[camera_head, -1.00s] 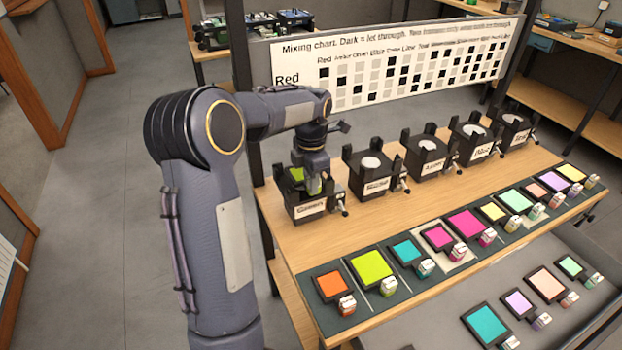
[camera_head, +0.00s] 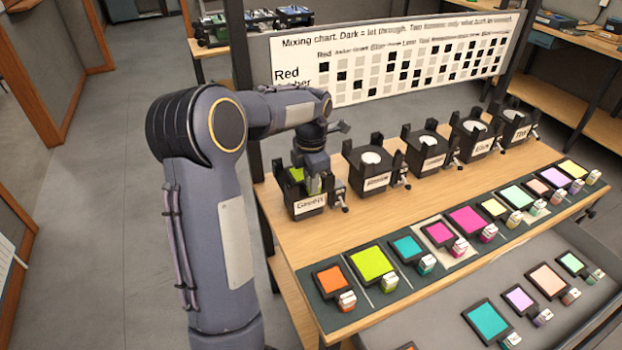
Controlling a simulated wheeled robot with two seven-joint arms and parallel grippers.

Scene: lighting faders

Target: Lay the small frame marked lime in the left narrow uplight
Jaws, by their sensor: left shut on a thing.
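My left gripper (camera_head: 315,184) points down over the leftmost uplight (camera_head: 309,207), a black box with upright posts and a white label. It is shut on a small lime-green frame (camera_head: 296,174), which shows at the top of that uplight between the posts. The gripper hides much of the frame, so I cannot tell whether it lies flat or touches the seat. My right gripper is not in view.
Several other black uplights (camera_head: 374,182) with pale round lamps stand to the right. Coloured frames, such as a large lime one (camera_head: 371,264), lie with small tagged blocks on a dark strip (camera_head: 322,311) along the front. A grey tray below holds more. A mixing chart (camera_head: 400,62) stands behind.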

